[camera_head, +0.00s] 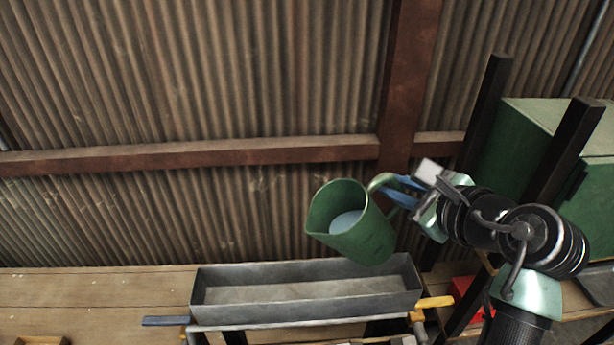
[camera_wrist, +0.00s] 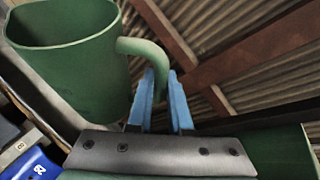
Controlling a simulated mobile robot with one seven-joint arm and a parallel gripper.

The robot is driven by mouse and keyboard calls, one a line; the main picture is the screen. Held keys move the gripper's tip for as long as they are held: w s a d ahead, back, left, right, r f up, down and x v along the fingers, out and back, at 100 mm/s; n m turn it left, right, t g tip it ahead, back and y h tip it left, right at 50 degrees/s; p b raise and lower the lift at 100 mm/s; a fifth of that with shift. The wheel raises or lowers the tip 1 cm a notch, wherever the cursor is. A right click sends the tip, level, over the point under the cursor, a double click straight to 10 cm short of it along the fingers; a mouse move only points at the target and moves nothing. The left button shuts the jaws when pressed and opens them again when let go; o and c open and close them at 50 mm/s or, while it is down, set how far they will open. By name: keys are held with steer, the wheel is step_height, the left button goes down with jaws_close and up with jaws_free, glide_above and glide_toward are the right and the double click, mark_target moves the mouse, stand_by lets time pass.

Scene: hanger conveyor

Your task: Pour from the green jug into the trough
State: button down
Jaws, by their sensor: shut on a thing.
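The green jug (camera_head: 362,238) is held in the air above the right part of the trough, tilted with its mouth toward the left. Pale bluish liquid (camera_head: 346,221) shows inside it. My gripper (camera_head: 390,187) has blue fingers shut on the jug's handle. In the wrist view the green jug (camera_wrist: 75,60) is at the upper left and the blue fingers of my gripper (camera_wrist: 160,95) close around its curved handle. The grey metal trough (camera_head: 300,310) is long and open at the top. Its visible floor looks bare. No stream of liquid shows.
A wooden bench (camera_head: 80,295) runs along the corrugated wall (camera_head: 250,90). A green cabinet (camera_head: 540,145) with dark posts stands at the right. A red box (camera_head: 468,292) is low at the right. Blue (camera_head: 165,321) and yellow (camera_head: 436,301) handles stick out beside the trough.

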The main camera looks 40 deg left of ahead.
mark_target(373, 191)
steer(key=shift+s+r+n+t+b, duration=0.25)
steer(key=shift+r+n+t+b, duration=0.4)
steer(key=shift+b, duration=0.65)
stand_by(0.4)
steer(key=shift+s+a+r+n+t+b, duration=0.2)
steer(key=shift+s+n+t+b, duration=0.55)
steer(key=shift+b, duration=1.3)
steer(key=shift+s+a+f+n+t+b, duration=0.1)
steer(key=shift+s+a+n+t+b, duration=0.25)
steer(key=shift+b, duration=0.85)
steer(key=shift+s+a+f+n+t+b, duration=0.15)
steer(key=shift+s+n+b, duration=0.35)
steer(key=shift+b, duration=0.75)
steer(key=shift+s+a+f+n+t+b, duration=0.1)
steer(key=shift+s+n+t+b, duration=0.3)
steer(key=shift+b, duration=0.8)
stand_by(0.6)
